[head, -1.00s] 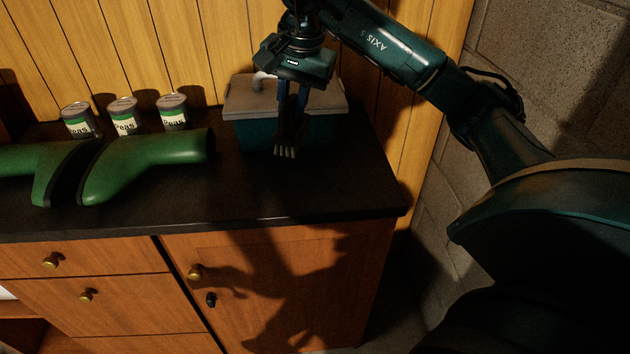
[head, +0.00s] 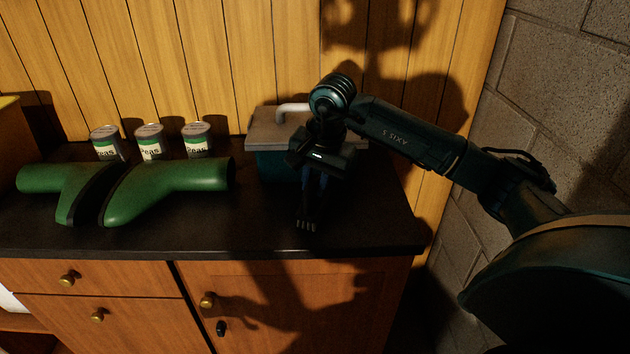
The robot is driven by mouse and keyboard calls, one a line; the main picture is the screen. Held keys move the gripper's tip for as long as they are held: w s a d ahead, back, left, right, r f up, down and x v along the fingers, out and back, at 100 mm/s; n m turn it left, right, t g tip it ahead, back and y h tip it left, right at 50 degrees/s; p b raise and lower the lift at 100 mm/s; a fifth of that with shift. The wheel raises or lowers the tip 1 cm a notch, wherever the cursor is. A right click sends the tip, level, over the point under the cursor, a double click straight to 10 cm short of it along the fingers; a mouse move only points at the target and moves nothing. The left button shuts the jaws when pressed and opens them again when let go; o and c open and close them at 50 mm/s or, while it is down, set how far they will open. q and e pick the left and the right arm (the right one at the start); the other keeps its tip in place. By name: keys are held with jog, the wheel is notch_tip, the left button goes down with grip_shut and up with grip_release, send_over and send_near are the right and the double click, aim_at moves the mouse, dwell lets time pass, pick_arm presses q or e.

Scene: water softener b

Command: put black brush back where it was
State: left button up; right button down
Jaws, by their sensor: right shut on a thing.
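My right gripper (head: 314,180) points down over the right part of the dark counter, in front of the teal box. It is shut on the black brush (head: 306,218), which hangs below the fingers with its pale bristle tips (head: 306,226) close to the counter. I cannot tell whether the bristles touch the counter. The brush is dark and partly lost in shadow. My left gripper is not in view.
A teal box with a grey lid and white handle (head: 264,130) stands at the back right, partly hidden by my arm. A block wall (head: 555,110) is at right.

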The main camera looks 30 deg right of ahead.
jog(key=shift+f, duration=0.2)
jog(key=c, duration=1.6)
grip_release()
jog(key=shift+c, duration=0.2)
jog(key=o, duration=0.3)
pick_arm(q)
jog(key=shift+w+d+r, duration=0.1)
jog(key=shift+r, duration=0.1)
pick_arm(e)
jog(key=shift+o, duration=0.2)
jog(key=shift+r, duration=0.1)
